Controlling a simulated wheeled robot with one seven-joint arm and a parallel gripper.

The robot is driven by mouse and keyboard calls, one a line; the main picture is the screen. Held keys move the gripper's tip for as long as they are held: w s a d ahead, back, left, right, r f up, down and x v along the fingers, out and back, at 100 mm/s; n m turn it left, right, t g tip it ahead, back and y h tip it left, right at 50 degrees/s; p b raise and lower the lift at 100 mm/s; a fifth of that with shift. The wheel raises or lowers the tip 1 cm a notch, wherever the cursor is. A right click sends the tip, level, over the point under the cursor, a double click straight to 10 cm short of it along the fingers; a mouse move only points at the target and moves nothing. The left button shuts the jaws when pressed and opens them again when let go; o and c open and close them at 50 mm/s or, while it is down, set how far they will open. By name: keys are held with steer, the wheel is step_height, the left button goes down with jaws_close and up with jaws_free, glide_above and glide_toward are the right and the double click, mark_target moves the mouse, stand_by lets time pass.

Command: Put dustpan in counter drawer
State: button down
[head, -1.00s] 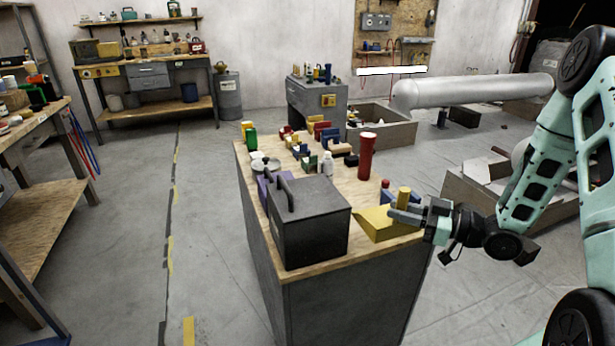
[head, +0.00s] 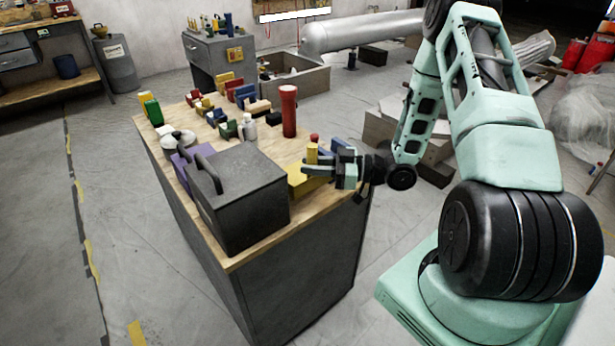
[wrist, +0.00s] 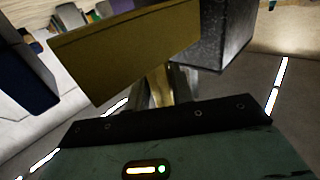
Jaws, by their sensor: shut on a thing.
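The yellow dustpan (head: 300,184) is at the right edge of the counter's wooden top, beside the dark grey toolbox, which hides part of it. In the wrist view the dustpan's broad yellow side (wrist: 120,52) fills the upper middle. My gripper (head: 312,167) reaches in from the right and is shut on the dustpan's narrow yellow handle (wrist: 160,85). I cannot tell whether the dustpan touches the top. The counter (head: 290,275) has grey sides; no open drawer shows on the faces I see.
The dark toolbox (head: 240,205) stands close on the left of the dustpan. A red cylinder (head: 289,110), a white bottle (head: 249,130) and several coloured items crowd the top behind. The floor (head: 120,220) left of the counter is clear.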

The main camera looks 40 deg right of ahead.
mark_target(319, 181)
steer(key=shift+f, duration=2.35)
steer(key=shift+f, duration=0.15)
steer(key=c, duration=1.2)
jaws_free()
